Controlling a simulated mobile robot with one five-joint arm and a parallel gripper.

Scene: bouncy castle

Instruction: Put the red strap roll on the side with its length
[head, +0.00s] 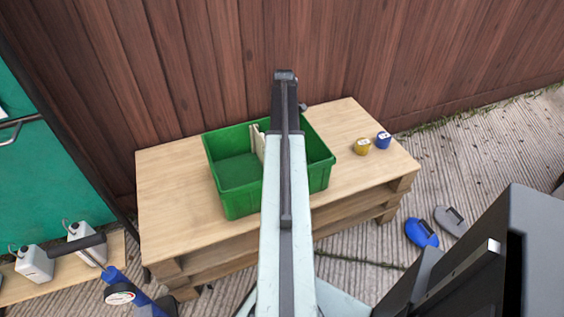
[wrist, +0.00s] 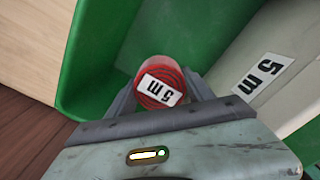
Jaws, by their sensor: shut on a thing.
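The red strap roll (wrist: 146,100) has a white label reading "5 m", upside down in the wrist view. My gripper (wrist: 162,92) is shut on it, one finger at each side. The roll is over or inside the green crate (wrist: 90,55); its height above the floor is unclear. A pale divider (wrist: 296,55) with a "5 m" label stands to the right of the roll, apart from it. In the head view the green crate (head: 234,204) sits on a wooden pallet table, its divider (head: 255,139) partly behind my arm. My arm hides the gripper and roll there.
A yellow roll (head: 362,147) and a blue roll (head: 383,140) stand on the pallet table (head: 180,215), right of the crate. A wooden fence (head: 200,60) rises close behind. White canisters (head: 35,265) stand at lower left. Blue and grey items (head: 421,233) lie on the ground at right.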

